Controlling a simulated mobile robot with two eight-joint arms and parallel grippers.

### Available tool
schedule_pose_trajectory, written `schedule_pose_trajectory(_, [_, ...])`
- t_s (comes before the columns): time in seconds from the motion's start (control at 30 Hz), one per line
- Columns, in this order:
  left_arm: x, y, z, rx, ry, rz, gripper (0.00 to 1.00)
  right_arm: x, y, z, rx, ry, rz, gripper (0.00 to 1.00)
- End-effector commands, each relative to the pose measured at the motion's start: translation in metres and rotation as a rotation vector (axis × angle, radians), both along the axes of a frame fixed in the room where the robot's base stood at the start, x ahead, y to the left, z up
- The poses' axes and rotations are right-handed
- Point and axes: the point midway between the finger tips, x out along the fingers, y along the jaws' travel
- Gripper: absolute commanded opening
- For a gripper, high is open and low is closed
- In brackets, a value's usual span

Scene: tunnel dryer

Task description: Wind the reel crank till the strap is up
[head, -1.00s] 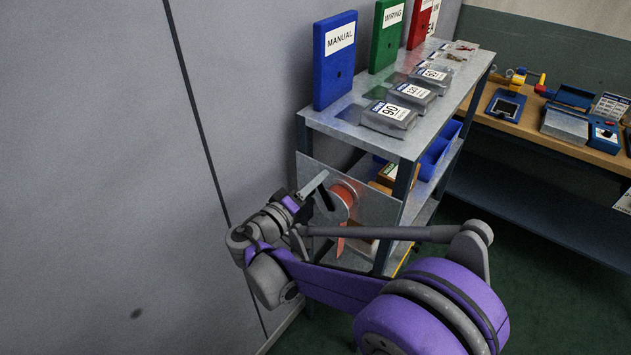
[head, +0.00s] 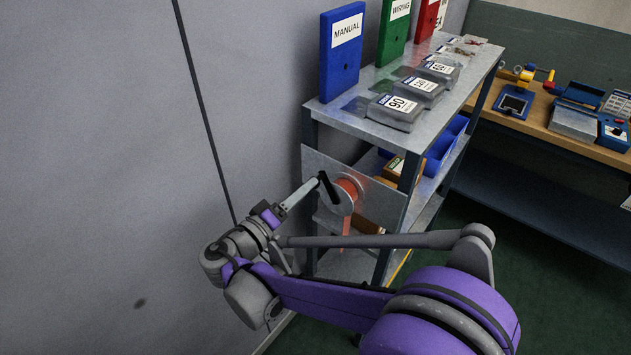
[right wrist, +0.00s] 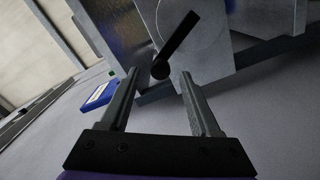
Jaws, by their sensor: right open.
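The reel (head: 350,191) with orange-red strap wound on it is mounted on a grey plate at the shelf's end in the head view. A length of strap (head: 347,228) hangs below it. The black crank (head: 328,188) is on the reel's near face; in the right wrist view the crank (right wrist: 177,44) slants down left to a round dark knob. My right gripper (head: 318,181) is close to the crank. In the right wrist view the gripper (right wrist: 159,74) is open, with the knob showing between its fingertips; contact cannot be told. My left gripper is not in view.
The shelf unit (head: 350,122) carries a blue manual binder (head: 341,55), other binders and several grey packs. The wall (head: 100,150) is close on the left. A workbench (head: 535,122) with tools stands at the right. Green floor (head: 480,230) is clear between them.

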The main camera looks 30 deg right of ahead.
Motion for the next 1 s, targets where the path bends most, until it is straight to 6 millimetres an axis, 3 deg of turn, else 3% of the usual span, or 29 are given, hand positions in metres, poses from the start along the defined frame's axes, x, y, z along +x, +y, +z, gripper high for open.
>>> schedule_pose_trajectory(0.1, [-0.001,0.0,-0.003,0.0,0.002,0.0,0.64,-0.008,0.02,-0.001,0.0,0.0,0.004,0.63])
schedule_pose_trajectory(0.33, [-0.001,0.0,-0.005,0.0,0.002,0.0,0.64,-0.014,0.034,0.0,0.0,0.0,0.0,0.63])
schedule_pose_trajectory(0.87, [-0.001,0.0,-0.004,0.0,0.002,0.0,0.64,-0.015,0.034,0.0,0.003,0.003,-0.001,0.63])
schedule_pose_trajectory(1.0, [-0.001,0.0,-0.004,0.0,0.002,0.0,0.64,-0.025,0.016,-0.013,0.08,0.083,-0.003,0.63])
